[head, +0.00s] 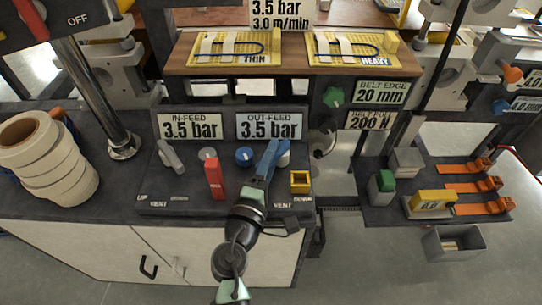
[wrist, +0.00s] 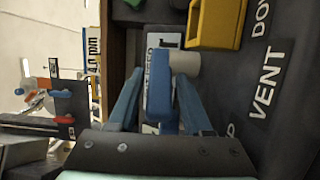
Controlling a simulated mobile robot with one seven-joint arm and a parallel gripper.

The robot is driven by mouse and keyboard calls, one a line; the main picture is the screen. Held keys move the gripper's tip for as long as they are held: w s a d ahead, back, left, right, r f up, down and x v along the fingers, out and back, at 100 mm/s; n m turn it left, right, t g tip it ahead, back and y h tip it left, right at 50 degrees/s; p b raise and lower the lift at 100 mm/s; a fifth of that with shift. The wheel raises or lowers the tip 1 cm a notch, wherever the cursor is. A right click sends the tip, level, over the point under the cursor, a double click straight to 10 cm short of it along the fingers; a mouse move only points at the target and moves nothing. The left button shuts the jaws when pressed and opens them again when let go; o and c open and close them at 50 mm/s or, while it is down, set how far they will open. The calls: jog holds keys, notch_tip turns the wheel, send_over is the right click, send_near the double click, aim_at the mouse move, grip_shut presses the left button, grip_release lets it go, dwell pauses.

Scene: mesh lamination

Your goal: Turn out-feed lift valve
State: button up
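The out-feed lift valve has a blue handle (head: 284,152) and stands below the OUT-FEED display (head: 270,125), which reads 3.5 bar. My gripper (head: 268,153) reaches down to it from the front and partly hides it in the head view. In the wrist view the blue handle (wrist: 162,85) lies between the two blue fingers of my gripper (wrist: 158,95), with a pale round hub (wrist: 185,63) behind it. The fingers are spread. A gap shows on the left of the handle; the right finger is very close, and I cannot tell whether it touches.
Tape rolls (head: 45,160) stand far left.

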grip_shut()
dwell(1.2)
